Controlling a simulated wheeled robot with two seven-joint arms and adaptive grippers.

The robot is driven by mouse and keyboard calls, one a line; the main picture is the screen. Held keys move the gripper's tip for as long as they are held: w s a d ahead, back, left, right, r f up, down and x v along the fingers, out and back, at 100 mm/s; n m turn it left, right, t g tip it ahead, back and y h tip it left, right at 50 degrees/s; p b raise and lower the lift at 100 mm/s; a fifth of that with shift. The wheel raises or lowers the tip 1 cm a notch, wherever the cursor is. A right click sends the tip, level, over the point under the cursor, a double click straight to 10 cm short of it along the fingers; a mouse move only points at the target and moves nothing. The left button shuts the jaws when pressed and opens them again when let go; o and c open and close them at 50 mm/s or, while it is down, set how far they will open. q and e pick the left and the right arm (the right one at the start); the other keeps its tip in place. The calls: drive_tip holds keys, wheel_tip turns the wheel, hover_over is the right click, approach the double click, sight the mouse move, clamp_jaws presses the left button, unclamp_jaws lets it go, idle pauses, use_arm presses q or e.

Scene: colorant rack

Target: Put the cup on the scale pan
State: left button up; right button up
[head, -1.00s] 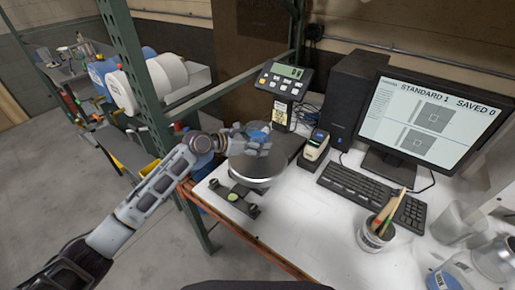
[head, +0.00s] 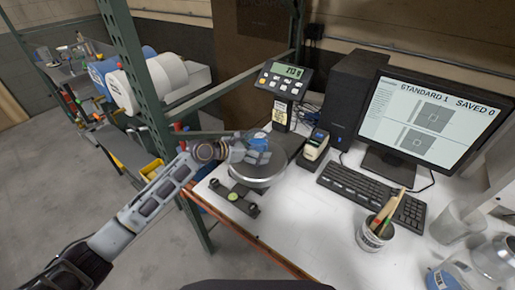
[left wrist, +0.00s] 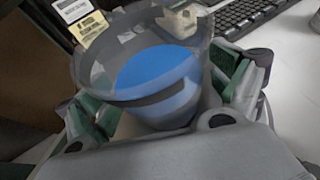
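The cup (left wrist: 160,80) is clear-walled, with blue contents. It also shows as a blue patch in the head view (head: 259,139), partly hidden by my fingers. It is at the round grey scale pan (head: 262,172), low over its back part; the display's nonzero reading suggests that it bears on the pan. My left gripper (head: 252,149) reaches in from the left, with its fingers on both sides of the cup. In the left wrist view the green-padded fingers flank the cup closely; whether they press on it is unclear. My right gripper is out of view.
The scale display (head: 283,76) stands behind the pan and reads about 213. A brush pot (head: 376,234) stands front right. The white bench is clear in front. A green rack post rises at left.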

use_arm(q)
drive_tip(key=shift+a+r, duration=0.1)
idle(0.4)
drive_tip(key=b+v, duration=0.1)
drive_tip(key=v, duration=0.9)
drive_tip(key=shift+s+a, duration=0.1)
drive_tip(key=shift+a, duration=0.1)
drive_tip(key=shift+s+a+r, duration=0.35)
drive_tip(key=shift+a, duration=0.15)
idle(0.9)
idle(1.1)
